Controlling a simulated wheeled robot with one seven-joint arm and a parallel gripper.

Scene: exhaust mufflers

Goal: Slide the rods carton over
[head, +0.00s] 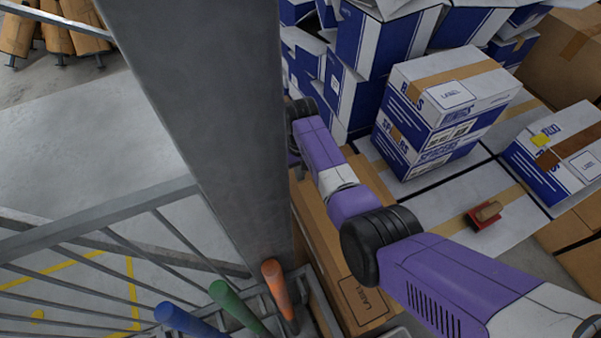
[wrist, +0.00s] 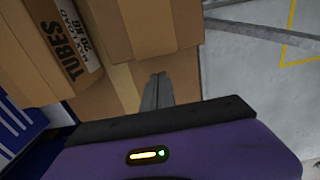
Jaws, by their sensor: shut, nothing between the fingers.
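No carton that I can read as "rods" shows in either view. In the wrist view my gripper (wrist: 158,78) is shut and empty, its narrow grey fingers in front of plain brown cartons (wrist: 120,92). I cannot tell whether the fingertips touch cardboard. A brown carton lettered TUBES (wrist: 70,42) is at the upper left of that view. In the head view my purple arm reaches away to the upper left, and its end is hidden behind the grey post.
A grey post (head: 215,110) and railing (head: 100,215) stand at the left. A long brown carton (head: 360,290) lies below my arm. Grey floor is open beyond the railing.

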